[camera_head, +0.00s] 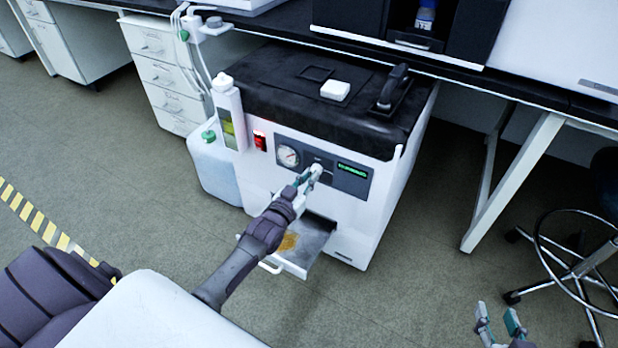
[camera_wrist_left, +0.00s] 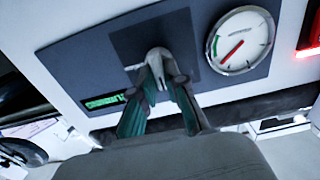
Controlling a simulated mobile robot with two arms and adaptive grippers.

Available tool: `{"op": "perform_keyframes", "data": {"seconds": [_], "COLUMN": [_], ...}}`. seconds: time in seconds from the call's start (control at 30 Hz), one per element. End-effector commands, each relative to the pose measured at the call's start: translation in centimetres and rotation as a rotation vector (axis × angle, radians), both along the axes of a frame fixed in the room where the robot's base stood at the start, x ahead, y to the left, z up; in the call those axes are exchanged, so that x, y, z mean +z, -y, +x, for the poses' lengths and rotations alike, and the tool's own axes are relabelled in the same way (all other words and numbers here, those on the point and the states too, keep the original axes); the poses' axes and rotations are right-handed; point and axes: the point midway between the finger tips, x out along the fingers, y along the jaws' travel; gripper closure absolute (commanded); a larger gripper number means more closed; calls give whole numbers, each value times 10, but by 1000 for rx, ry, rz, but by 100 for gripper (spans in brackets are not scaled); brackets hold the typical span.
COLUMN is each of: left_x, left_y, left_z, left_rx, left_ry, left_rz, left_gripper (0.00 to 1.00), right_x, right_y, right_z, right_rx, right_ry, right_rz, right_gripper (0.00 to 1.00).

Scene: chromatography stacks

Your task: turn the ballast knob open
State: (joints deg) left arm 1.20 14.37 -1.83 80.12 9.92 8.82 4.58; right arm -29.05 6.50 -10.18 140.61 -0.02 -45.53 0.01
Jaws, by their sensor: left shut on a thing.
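The ballast knob (camera_wrist_left: 157,55) is a small pale knob on the dark front panel (camera_wrist_left: 75,75) of a white floor-standing machine (camera_head: 384,213). In the left wrist view my left gripper (camera_wrist_left: 160,62) is shut on the knob, with its fingers on both sides. The head view shows the left gripper (camera_head: 312,174) at the same panel, covering most of the knob (camera_head: 316,168). My right gripper (camera_head: 499,322) is at the bottom right of the head view, with its two fingers apart and nothing between them.
A round gauge (camera_head: 288,156) and a green display (camera_head: 352,170) flank the knob. A red lit switch (camera_head: 260,141) is further left. An open drawer (camera_head: 296,262) sticks out below the left arm. A bench leg (camera_head: 512,185) and a stool (camera_head: 585,265) stand at right.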

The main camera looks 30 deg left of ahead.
Motion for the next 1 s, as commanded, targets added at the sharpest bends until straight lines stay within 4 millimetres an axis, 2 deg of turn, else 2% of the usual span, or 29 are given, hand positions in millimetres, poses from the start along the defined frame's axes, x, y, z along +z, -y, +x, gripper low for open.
{"op": "perform_keyframes", "data": {"seconds": [0.27, 0.47, 0.73, 1.0], "left_x": [1, 2, 2, 0], "left_y": [0, 1, 2, 3], "left_z": [0, 0, 0, 0], "left_rx": [0, 0, 1, 1], "left_ry": [0, 1, 0, 1], "left_rz": [27, 118, 345, 602], "left_gripper": [100, 100, 100, 100], "right_x": [-2, -21, -51, -67], "right_y": [1, 10, 24, 35], "right_z": [-2, -19, -59, -91], "right_rx": [0, -13, -31, -44], "right_ry": [-22, -162, -419, -597], "right_rz": [-5, -39, -96, -133], "right_gripper": [60, 60, 60, 60]}}
